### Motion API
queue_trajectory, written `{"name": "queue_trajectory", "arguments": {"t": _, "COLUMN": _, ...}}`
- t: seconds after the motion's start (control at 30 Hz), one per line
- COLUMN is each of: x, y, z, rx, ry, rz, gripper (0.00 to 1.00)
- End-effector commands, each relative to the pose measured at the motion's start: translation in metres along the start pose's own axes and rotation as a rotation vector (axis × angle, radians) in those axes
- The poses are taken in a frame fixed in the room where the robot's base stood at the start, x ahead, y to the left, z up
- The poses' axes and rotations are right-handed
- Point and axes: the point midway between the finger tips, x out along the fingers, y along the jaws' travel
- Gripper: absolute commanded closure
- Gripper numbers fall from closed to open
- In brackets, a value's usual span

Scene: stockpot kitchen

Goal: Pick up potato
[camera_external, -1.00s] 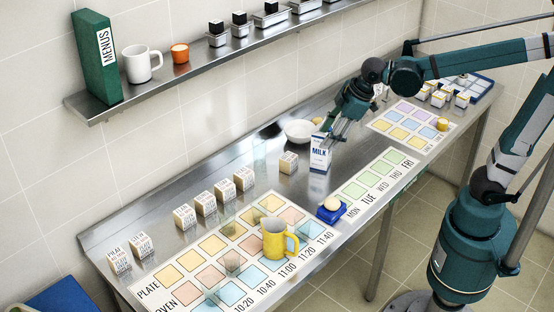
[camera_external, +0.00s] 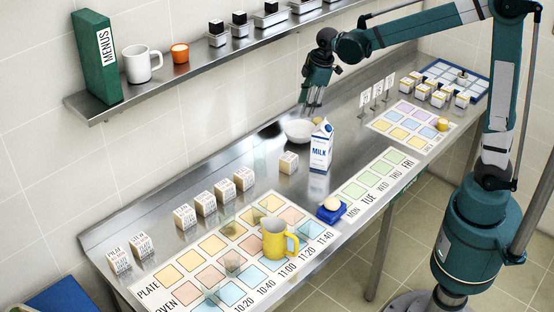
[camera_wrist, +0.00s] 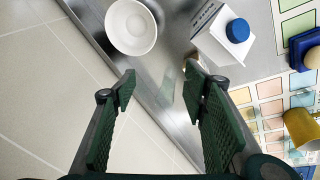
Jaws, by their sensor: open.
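A small tan thing that looks like the potato (camera_external: 317,121) lies beside the white bowl (camera_external: 297,131), behind the milk carton (camera_external: 320,148). In the wrist view a sliver of tan (camera_wrist: 190,63) shows at the tip of the right finger, which hides most of it. My gripper (camera_external: 312,108) is above the counter near the bowl and the tan thing, pointing down. In the wrist view its two fingers (camera_wrist: 160,84) are apart with nothing between them. The bowl also shows there (camera_wrist: 131,27), looking empty, and the milk carton (camera_wrist: 223,37) stands to the right.
A yellow mug (camera_external: 275,238) stands on the schedule mat. A pale egg-like thing (camera_external: 332,203) sits on a blue stand (camera_external: 331,213). Several labelled blocks (camera_external: 205,203) line the counter's back. A shelf (camera_external: 200,65) runs along the wall. Bare counter lies left of the bowl.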

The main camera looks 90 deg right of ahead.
Motion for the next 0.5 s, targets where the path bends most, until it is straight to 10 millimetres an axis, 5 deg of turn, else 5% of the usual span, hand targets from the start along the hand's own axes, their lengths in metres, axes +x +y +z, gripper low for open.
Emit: {"name": "queue_trajectory", "arguments": {"t": 0.5, "x": 0.063, "y": 0.093, "z": 0.053, "rx": -0.064, "ry": -0.094, "rz": -0.077, "gripper": 0.56}}
